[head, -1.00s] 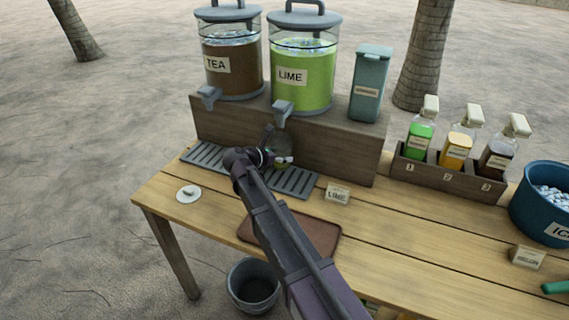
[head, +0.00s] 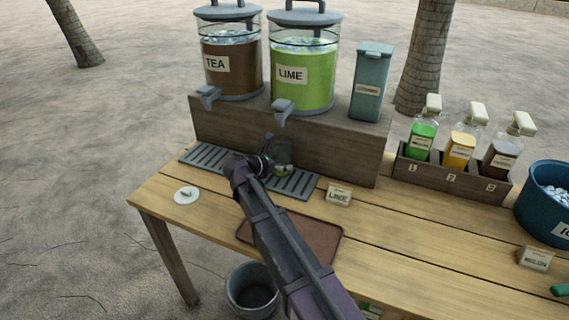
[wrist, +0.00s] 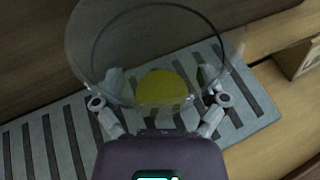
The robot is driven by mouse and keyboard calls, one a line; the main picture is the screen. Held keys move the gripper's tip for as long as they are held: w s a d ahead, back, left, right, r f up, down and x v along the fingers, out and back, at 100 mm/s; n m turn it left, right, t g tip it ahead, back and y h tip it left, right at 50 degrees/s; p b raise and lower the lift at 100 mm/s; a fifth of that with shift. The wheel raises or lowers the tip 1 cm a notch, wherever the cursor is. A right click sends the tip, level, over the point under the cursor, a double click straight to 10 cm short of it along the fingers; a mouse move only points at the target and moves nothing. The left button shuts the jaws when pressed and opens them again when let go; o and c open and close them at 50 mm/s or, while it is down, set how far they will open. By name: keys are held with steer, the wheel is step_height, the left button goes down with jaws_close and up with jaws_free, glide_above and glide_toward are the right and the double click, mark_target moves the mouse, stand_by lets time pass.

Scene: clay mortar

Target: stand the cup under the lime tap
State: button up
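The clear cup (wrist: 150,50) has a patch of yellow at its bottom in the wrist view. My gripper (wrist: 160,95) has a finger on each side of it and is shut on it. In the head view the cup (head: 283,152) is partly hidden by my gripper (head: 268,158). It looks upright, below the lime tap (head: 283,108) and over the slotted drip tray (head: 298,184). I cannot tell whether its base touches the tray. The lime dispenser (head: 304,85) holds green liquid and stands on the wooden riser (head: 340,150).
The tea dispenser (head: 230,75) with its tap (head: 208,94) is to the left. A lime sign (head: 339,194) stands right of the tray. A brown mat (head: 318,238), a bottle rack (head: 450,180) and an ice tub (head: 545,205) are on the table.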

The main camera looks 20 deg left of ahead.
steer(key=shift+r, duration=0.25)
stand_by(0.3)
steer(key=shift+s+a+r+p, duration=0.1)
steer(key=shift+s+r+p, duration=0.1)
steer(key=shift+p, duration=0.2)
steer(key=p+v, duration=0.4)
steer(key=v, duration=0.7)
steer(key=shift+s, duration=0.2)
